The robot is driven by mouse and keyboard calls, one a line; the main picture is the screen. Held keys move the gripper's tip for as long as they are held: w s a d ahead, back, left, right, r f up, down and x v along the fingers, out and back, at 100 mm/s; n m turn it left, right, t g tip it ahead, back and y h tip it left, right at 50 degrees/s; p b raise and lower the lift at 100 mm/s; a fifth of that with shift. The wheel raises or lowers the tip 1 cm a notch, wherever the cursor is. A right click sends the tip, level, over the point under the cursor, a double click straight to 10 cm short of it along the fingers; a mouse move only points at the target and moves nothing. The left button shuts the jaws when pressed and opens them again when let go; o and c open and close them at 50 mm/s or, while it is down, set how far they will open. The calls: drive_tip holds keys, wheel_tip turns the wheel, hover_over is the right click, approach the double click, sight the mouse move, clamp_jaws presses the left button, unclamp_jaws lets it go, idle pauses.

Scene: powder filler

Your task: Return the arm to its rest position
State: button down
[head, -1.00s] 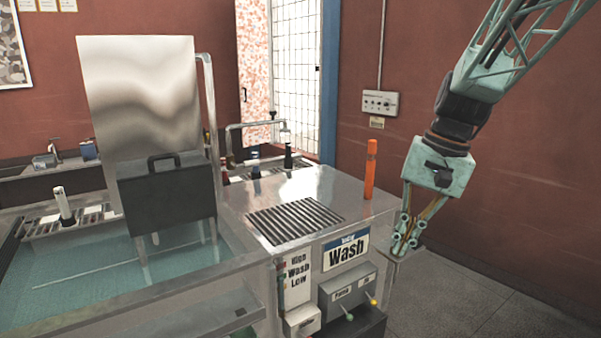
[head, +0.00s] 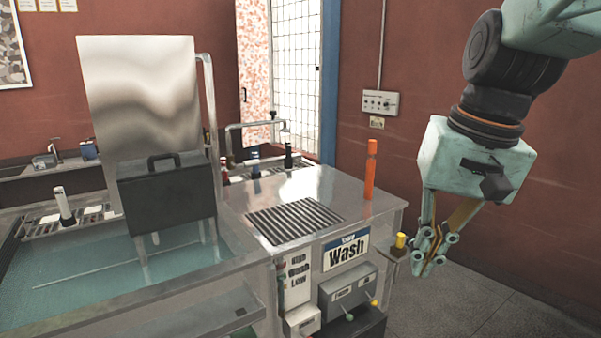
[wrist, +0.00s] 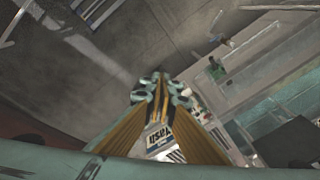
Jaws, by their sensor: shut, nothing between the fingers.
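My gripper (head: 430,262) hangs at the right of the head view, pointing down, beside the right end of the metal wash machine (head: 385,212). Its fingers are shut with nothing between them. In the wrist view the closed fingertips (wrist: 160,88) are at the middle, with the grey floor beyond them. A small yellow knob (head: 400,241) on the machine's right side shows just left of the fingers; I cannot tell whether they touch it.
An orange upright cylinder (head: 370,172) stands on the machine's right top. A dark box with a handle (head: 168,195) stands over the teal basin (head: 60,275). The floor (head: 480,305) at the right is clear.

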drive_tip(key=s+n+t+h, duration=0.1)
drive_tip(key=s+n+t, duration=0.1)
drive_tip(key=s, duration=1.7)
drive_tip(key=shift+w+d, duration=0.1)
idle(0.8)
